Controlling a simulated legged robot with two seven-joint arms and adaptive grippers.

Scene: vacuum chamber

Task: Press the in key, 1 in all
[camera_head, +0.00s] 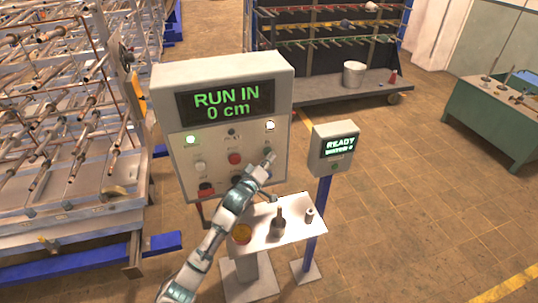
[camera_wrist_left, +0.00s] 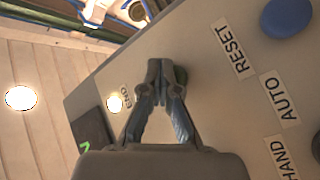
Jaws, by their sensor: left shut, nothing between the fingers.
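Below the display are lamps and several keys, including a red key (camera_head: 235,158) and a white key (camera_head: 200,166). Their labels are too small to read in the head view. My left gripper (camera_head: 269,158) is shut and empty at the panel's right side. No "in" label is readable. My right gripper is not in view.
A shelf (camera_head: 290,227) below the panel carries a lever (camera_head: 279,222) and a yellow-and-red button (camera_head: 241,234). A box reading "READY" (camera_head: 334,148) stands on a blue post to the right. A blue knob (camera_wrist_left: 284,18) is beside the "RESET" label (camera_wrist_left: 233,47).

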